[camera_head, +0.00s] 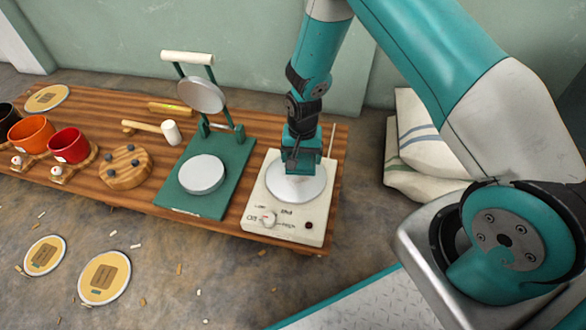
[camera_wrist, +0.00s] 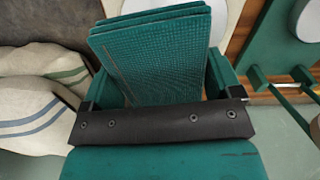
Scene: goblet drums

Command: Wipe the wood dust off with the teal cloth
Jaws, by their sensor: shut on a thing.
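My gripper (camera_head: 300,165) points down over the round pale plate (camera_head: 312,193) of a white hot-plate box (camera_head: 290,229). In the wrist view my gripper (camera_wrist: 160,85) is shut on the folded teal cloth (camera_wrist: 150,55), which stands out between the fingers in several layers. In the head view the cloth is hard to tell from the teal gripper. A whitish patch shows on the plate just under the gripper; I cannot tell whether it is wood dust. I cannot tell whether the cloth touches the plate.
Left of the hot plate stands a green press (camera_head: 218,165) with a raised round head. Further left are a mallet (camera_head: 170,132), a round wooden block (camera_head: 127,167) and red and orange cups (camera_head: 69,145). Sacks (camera_head: 415,150) lie to the right. Round labelled discs (camera_head: 104,278) lie on the floor.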

